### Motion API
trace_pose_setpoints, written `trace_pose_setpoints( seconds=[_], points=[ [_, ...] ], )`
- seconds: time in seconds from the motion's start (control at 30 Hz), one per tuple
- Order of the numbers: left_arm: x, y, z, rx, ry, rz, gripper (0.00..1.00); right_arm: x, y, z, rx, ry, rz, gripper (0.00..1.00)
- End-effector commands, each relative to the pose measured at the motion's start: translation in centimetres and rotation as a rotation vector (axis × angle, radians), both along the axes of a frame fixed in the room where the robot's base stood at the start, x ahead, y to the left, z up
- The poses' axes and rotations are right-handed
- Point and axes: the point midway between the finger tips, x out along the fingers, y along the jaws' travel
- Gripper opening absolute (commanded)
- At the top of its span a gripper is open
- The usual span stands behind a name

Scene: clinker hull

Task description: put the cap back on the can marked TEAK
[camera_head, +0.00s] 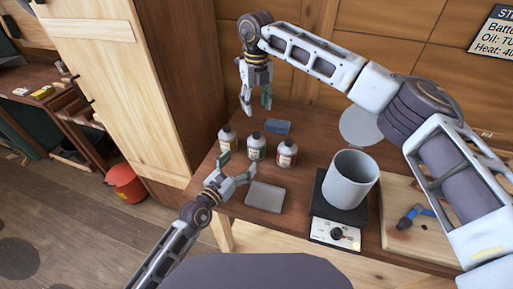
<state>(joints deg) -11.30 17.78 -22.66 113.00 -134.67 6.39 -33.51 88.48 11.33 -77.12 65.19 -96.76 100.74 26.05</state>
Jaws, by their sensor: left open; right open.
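Three small cans stand in a row on the brown bench: a left can (228,139), a middle can (257,147) and a right can (287,153) with a reddish-brown label. Their lettering is too small to read, so I cannot tell which is marked TEAK. I cannot make out a loose cap with certainty. My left gripper (238,168) is open and empty, low in front of the left and middle cans. My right gripper (256,104) is open and empty, pointing down above the back of the bench, behind the cans.
A grey pad (265,197) lies in front of the cans and a blue block (277,127) behind them. A big grey pot (351,180) stands on a hot plate (333,233). A pale disc (360,126) lies behind it. A wooden board (395,240) holds a blue-handled tool (410,216).

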Motion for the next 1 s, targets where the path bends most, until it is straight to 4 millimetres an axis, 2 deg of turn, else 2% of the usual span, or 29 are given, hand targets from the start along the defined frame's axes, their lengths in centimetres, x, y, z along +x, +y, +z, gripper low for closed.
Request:
trace_pose_setpoints(
  seconds=[0.23,0.77,1.0],
  points=[
    [-0.83,0.50,0.02,0.000,0.000,0.000,0.87,0.00,0.00,0.00,0.000,0.000,0.000,0.51],
    [-0.84,0.52,0.04,0.000,0.000,0.000,0.87,0.00,0.00,0.01,0.000,0.000,0.000,0.51],
    [-0.85,0.51,0.80,0.000,0.000,0.000,0.87,0.00,0.00,0.78,0.000,0.000,0.000,0.51]
  ],
)
